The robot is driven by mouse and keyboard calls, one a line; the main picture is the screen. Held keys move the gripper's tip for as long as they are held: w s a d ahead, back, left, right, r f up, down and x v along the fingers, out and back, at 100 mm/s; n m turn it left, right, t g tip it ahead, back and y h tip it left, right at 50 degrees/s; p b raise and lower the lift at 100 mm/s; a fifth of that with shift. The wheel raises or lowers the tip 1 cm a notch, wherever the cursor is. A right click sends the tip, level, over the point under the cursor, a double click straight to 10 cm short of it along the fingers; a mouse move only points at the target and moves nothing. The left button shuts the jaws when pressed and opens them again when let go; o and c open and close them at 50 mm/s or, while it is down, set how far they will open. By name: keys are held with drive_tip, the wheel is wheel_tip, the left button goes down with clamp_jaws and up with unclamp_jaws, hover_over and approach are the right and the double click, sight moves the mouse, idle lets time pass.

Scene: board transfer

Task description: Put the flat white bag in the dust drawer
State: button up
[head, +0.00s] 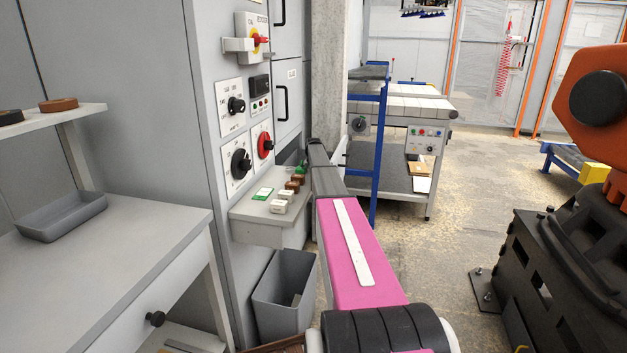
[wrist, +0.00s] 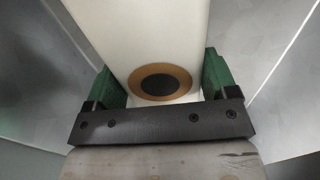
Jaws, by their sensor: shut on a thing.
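In the wrist view, my gripper (wrist: 158,70) is shut on the flat white bag (wrist: 150,30). Its green fingers press on the bag's two side edges. A brown ring with a dark round centre shows on the bag near the gripper's black crossbar. The bag's far end runs out of the picture. In the head view, my arm reaches away past the cabinet, and I cannot make out the bag or the fingers there. A closed drawer front (head: 125,325) with a black knob is under the bench at left. I cannot tell whether it is the dust drawer.
A tall grey cabinet (head: 205,60) with switches and handles stands left of my arm. A small ledge (head: 255,222) with several small blocks and a grey bin (head: 277,300) are close beside the arm. A grey tray (head: 62,217) sits on the bench (head: 120,250).

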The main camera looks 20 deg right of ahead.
drive_tip(key=shift+f, duration=0.55)
drive_tip(key=o, duration=1)
wheel_tip(320, 180, up, 13)
drive_tip(key=shift+r, duration=0.1)
